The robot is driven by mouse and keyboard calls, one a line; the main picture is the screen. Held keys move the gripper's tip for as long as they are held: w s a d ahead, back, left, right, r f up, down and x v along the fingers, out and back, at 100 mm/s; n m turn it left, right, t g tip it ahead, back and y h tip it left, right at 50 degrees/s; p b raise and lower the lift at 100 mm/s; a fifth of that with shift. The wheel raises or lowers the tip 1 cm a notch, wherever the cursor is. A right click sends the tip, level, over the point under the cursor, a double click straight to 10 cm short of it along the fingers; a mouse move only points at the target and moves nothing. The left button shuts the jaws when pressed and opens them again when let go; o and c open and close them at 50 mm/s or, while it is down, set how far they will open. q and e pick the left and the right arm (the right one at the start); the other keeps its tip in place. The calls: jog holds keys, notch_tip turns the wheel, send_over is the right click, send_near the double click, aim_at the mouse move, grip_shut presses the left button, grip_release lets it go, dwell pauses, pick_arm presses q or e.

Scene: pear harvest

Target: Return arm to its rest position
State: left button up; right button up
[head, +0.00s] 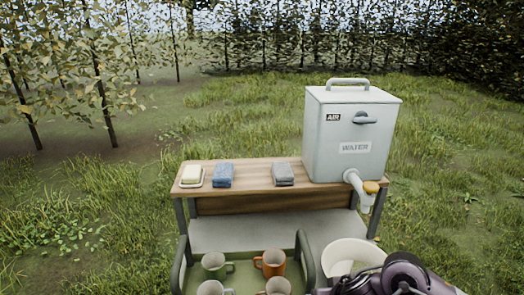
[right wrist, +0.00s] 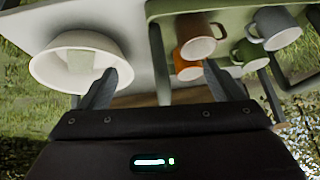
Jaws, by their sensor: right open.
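My right arm shows in the head view at the bottom right, in front of the white basin (head: 347,254); its fingertips are not clear there. In the right wrist view my right gripper (right wrist: 160,80) has its two dark fingers spread wide, with nothing between them. The white basin (right wrist: 78,62) lies beyond the left finger. The orange mug (right wrist: 197,36) and other mugs lie beyond the right finger. My left gripper is in neither view.
A wooden bench (head: 246,177) carries a soap bar (head: 191,174), a blue cloth (head: 222,176), a grey cloth (head: 284,174) and a white water dispenser (head: 352,132) with a tap. A green tray (head: 242,285) in front holds several mugs. Grass and trees surround it.

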jog(key=s+a+r+n+t+y, duration=0.2)
jog(key=s+a+r, duration=0.15)
jog(key=a, duration=0.55)
jog(key=s+d+f+m+g+h, duration=0.1)
jog(key=s+d+f+g+h, duration=0.35)
jog(key=s+d, duration=0.95)
jog(key=s+f+g+y+b, duration=0.1)
jog(key=s+f+g+b, duration=0.15)
jog(key=f, duration=3.25)
jog(key=s+d+f+b, duration=0.1)
jog(key=s+d+f, duration=0.2)
jog(key=s+f, duration=1.4)
jog(key=shift+s+f, duration=0.35)
jog(key=shift+s, duration=0.75)
